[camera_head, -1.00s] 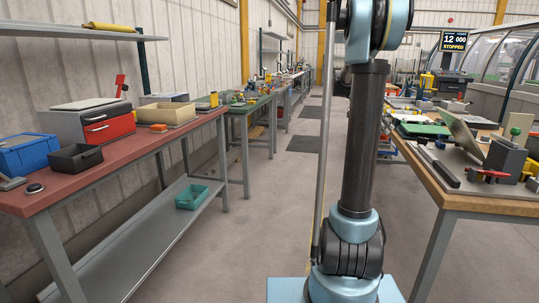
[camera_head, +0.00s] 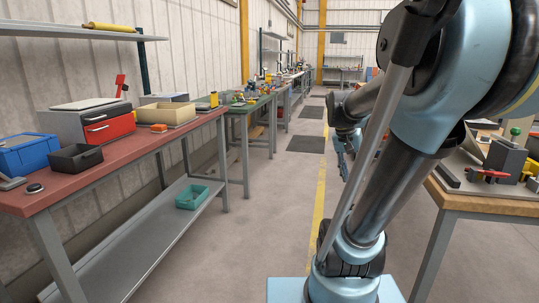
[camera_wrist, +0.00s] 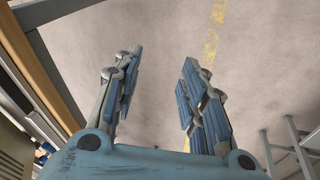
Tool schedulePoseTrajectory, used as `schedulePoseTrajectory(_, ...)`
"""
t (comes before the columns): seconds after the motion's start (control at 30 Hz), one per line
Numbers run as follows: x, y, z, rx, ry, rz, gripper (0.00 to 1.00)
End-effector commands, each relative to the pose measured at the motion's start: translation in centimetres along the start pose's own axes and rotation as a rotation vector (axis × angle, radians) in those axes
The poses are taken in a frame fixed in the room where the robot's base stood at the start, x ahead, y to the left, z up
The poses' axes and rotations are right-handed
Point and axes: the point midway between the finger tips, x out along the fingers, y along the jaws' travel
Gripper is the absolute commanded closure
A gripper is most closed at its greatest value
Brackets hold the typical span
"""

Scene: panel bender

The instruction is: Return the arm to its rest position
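My gripper (camera_wrist: 158,90) shows in the wrist view with its two blue-padded fingers spread apart. Nothing is between the fingers, and bare concrete floor with a yellow line lies behind them. In the head view my arm leans to the right and fills the right side of the picture. Its far part reaches to the middle, above the aisle.
A red-topped workbench (camera_head: 120,160) with bins stands at left. A wooden-topped table (camera_head: 475,203) with a fixture and red clamp stands at right, partly hidden by my arm. The aisle floor (camera_head: 255,235) between them is clear.

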Motion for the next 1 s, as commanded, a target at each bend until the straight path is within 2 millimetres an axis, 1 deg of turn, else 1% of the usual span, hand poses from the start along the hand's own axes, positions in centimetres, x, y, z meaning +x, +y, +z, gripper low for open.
schedulePoseTrajectory(0.03, 0.6, -0.3, 1.6, -0.035, 0.0, -0.025, 0.61)
schedulePoseTrajectory(0.2, 2.3, -1.8, 6.3, -0.161, 0.005, -0.114, 0.61)
schedulePoseTrajectory(0.4, 4.8, -3.6, 11.4, -0.304, 0.022, -0.216, 0.61)
schedulePoseTrajectory(0.5, 5.9, -4.3, 13.4, -0.364, 0.033, -0.258, 0.61)
schedulePoseTrajectory(0.6, 6.8, -5.0, 14.9, -0.408, 0.042, -0.29, 0.61)
schedulePoseTrajectory(0.7, 7.3, -5.5, 15.9, -0.435, 0.048, -0.311, 0.61)
schedulePoseTrajectory(0.8, 7.5, -5.6, 16.2, -0.448, 0.051, -0.319, 0.61)
schedulePoseTrajectory(1.0, 7.5, -5.6, 16.2, -0.448, 0.051, -0.319, 0.61)
